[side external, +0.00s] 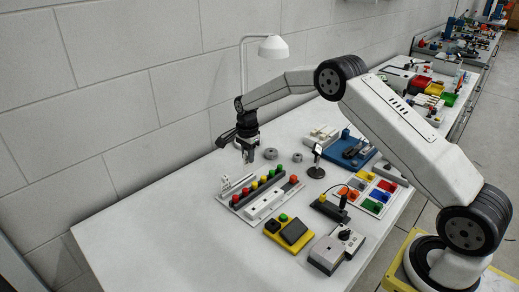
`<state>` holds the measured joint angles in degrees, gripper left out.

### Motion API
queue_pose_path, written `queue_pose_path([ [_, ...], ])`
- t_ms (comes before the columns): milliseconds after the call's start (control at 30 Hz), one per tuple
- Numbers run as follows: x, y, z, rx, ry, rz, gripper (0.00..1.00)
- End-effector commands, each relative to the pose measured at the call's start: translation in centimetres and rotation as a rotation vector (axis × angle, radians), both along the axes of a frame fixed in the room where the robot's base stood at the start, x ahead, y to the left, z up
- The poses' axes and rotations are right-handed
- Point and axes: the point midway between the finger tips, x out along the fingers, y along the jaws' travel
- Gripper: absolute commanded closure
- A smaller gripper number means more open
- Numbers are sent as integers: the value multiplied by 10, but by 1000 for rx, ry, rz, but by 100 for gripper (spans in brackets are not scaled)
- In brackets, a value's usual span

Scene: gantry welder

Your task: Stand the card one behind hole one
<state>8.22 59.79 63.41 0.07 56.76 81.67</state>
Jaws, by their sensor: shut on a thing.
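My gripper (246,155) points down above the back edge of a pale rack (233,206). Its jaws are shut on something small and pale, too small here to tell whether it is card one. A row of coloured pegs, red, yellow and green, stands along the dark bar (257,188) of the rack. A small white upright piece (225,183) is at the rack's left back end, beside a pale strip. A white bar (265,204) lies along the front of the rack. Hole one and any number markings cannot be made out.
A white lamp (272,46) rises behind. The table's left (150,225) is clear.

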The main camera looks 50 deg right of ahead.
Motion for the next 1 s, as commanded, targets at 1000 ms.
queue_pose_path([
  [1000,0,0,-27,-2,1,-1,100],
])
